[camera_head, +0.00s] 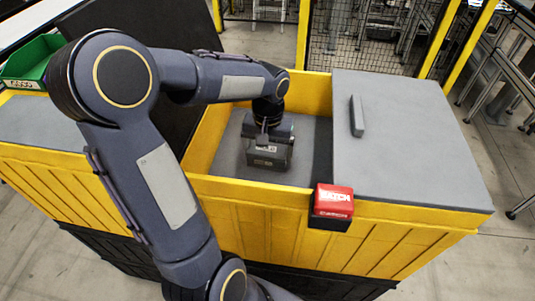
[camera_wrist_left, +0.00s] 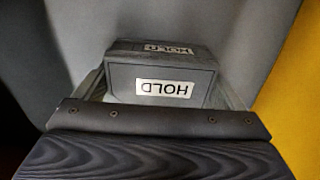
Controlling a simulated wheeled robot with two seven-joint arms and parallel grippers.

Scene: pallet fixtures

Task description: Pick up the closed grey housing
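The closed grey housing (camera_head: 268,155) is a dark grey box with white labels, inside the yellow bin in the head view. In the left wrist view the housing (camera_wrist_left: 160,75) shows two "HOLD" labels, one on its near face and one on its top. My left gripper (camera_head: 268,137) reaches down into the bin right at the housing. In the wrist view the left gripper's fingers (camera_wrist_left: 163,95) stand on either side of the housing, close to its sides. Whether they press on it is not clear. My right gripper is not in view.
The yellow bin (camera_head: 250,190) has raised walls around the housing. To its right is a flat grey top (camera_head: 410,135) with a small grey block (camera_head: 357,115) on it. A red box (camera_head: 333,200) sits at the front rim. A green bin (camera_head: 32,62) stands far left.

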